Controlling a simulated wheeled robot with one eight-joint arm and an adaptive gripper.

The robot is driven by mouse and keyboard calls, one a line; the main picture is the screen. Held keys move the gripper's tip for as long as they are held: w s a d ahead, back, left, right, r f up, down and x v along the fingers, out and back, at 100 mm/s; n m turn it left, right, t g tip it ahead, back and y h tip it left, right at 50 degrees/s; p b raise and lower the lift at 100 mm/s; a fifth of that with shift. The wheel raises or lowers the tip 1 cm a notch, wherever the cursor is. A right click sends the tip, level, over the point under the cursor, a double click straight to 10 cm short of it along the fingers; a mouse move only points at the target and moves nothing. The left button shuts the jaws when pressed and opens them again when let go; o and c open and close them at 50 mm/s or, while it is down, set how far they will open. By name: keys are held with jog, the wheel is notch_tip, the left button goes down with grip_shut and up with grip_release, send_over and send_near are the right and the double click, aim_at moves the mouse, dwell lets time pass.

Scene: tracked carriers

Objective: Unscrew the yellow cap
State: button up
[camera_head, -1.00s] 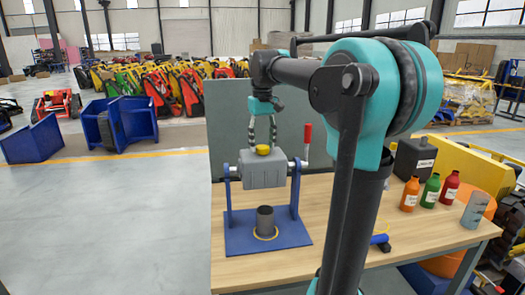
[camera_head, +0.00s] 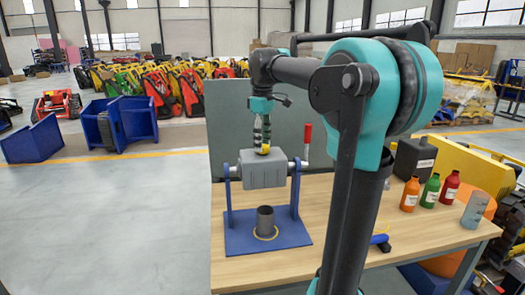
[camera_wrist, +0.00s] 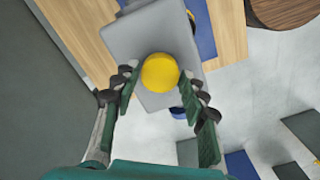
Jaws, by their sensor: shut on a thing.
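The yellow cap (camera_head: 264,150) sits on top of a grey box-shaped container (camera_head: 263,173) held between two blue uprights. My gripper (camera_head: 262,146) points straight down over it, with its dark fingers at the cap. In the wrist view, the round yellow cap (camera_wrist: 160,72) lies between the two green-padded fingers of my gripper (camera_wrist: 158,85), against the grey top of the container (camera_wrist: 160,30). My gripper is shut on the cap. The fingers partly hide the cap in the head view. The join below the cap does not show.
The blue stand (camera_head: 238,240) carries a dark cup (camera_head: 265,219) under the container. A red-handled crank (camera_head: 307,140) rises at its right. A grey panel (camera_head: 230,110) stands behind.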

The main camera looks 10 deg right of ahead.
jog(key=shift+n, duration=0.3)
jog(key=shift+r, duration=0.25)
jog(key=shift+r, duration=1.2)
jog(key=shift+r, duration=0.1)
jog(key=shift+r, duration=1.65)
